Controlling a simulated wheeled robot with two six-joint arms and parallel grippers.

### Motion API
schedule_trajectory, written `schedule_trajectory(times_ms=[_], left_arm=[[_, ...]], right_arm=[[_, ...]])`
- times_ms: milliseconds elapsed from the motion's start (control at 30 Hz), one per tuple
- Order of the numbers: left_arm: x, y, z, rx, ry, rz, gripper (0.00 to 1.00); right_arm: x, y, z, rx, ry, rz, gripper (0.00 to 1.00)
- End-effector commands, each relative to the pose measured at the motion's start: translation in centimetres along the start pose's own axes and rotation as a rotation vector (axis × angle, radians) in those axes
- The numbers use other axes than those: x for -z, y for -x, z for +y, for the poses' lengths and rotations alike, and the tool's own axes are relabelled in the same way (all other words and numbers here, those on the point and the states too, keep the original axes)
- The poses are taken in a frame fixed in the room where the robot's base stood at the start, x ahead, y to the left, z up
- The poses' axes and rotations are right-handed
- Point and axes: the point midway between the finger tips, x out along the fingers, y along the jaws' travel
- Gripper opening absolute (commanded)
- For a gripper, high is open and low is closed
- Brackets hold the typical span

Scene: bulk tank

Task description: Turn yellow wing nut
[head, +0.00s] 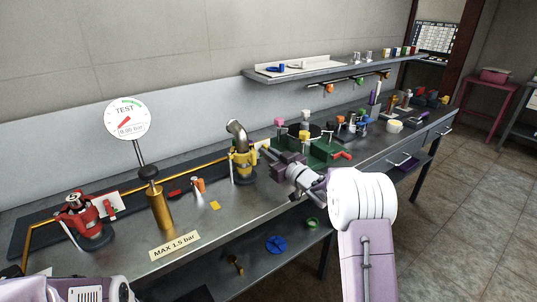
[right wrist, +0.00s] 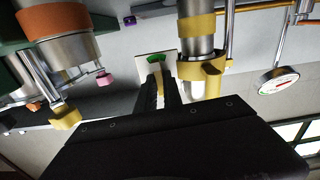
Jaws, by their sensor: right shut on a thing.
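The yellow clamp (head: 241,168) stands on the bench around a grey elbow pipe (head: 236,131). It also shows in the right wrist view as a yellow collar (right wrist: 205,78) on a metal pipe. My right gripper (head: 266,153) is just right of this clamp. In the right wrist view its two dark fingers (right wrist: 161,88) are close together on a small pale yellow piece (right wrist: 159,84), which looks like the yellow wing nut. The fingers hide most of it. A purple-grey part of my left arm (head: 85,290) shows at the bottom left; its gripper is out of view.
A red clamp (head: 82,220) stands at the left, with a gold post and a TEST gauge (head: 128,120) reading about 0.00 bar. A green fixture (head: 322,153) with coloured knobs is behind my right gripper. The bench front near the MAX 1.5 bar label (head: 175,245) is mostly clear.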

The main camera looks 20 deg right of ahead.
Motion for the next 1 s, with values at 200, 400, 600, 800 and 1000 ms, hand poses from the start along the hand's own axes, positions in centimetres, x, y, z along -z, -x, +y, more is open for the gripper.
schedule_trajectory(times_ms=[200, 400, 600, 800, 1000], left_arm=[[-0.2, -1.6, 0.0, 0.000, 0.000, 0.000, 0.00], [-0.3, -3.2, -0.1, 0.000, 0.000, 0.000, 0.00], [-0.5, -4.8, -0.1, 0.000, 0.000, 0.000, 0.00], [-0.7, -6.5, -0.1, 0.000, 0.000, 0.000, 0.00], [-0.8, -8.2, -0.2, 0.000, 0.000, 0.000, 0.00]], right_arm=[[-0.2, 0.0, -0.1, 0.000, 0.147, 0.003, 0.00], [-0.3, 0.0, -0.2, -0.001, 0.334, 0.004, 0.00], [-0.4, 0.0, -0.3, -0.001, 0.526, 0.004, 0.00], [-0.5, 0.0, -0.4, -0.001, 0.715, 0.004, 0.00], [-0.5, 0.0, -0.5, -0.001, 0.906, 0.004, 0.00]])
